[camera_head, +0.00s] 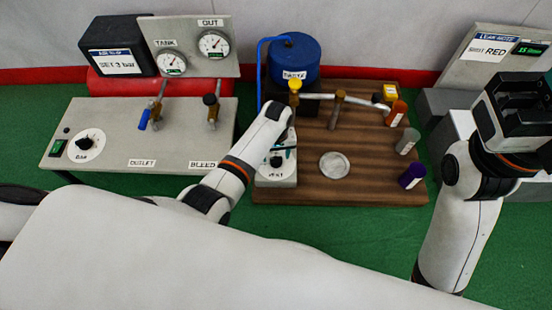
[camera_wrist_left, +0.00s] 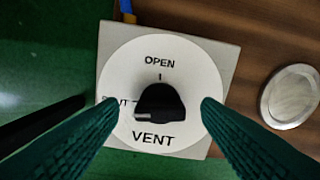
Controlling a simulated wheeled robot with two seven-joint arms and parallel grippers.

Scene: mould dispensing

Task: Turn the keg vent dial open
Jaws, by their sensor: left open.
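The vent dial (camera_wrist_left: 160,85) is a white disc on a grey block, marked OPEN at the top, with VENT below. A label at its left is partly covered by a finger. Its black knob (camera_wrist_left: 160,103) has a pale mark on its left side, towards that label. My left gripper (camera_wrist_left: 159,105) is open, with one green finger on each side of the knob and a gap to both. In the head view the dial (camera_head: 277,168) is partly hidden under my left gripper (camera_head: 284,149). My right gripper (camera_head: 518,108) is raised at the right, its fingers unclear.
The dial stands at the left edge of a wooden board (camera_head: 375,170). A blue keg (camera_head: 292,58), a yellow-topped valve (camera_head: 295,87), a round metal dish (camera_head: 334,165) and several coloured cylinders are around it. A grey panel (camera_head: 110,120) with valves is at the left.

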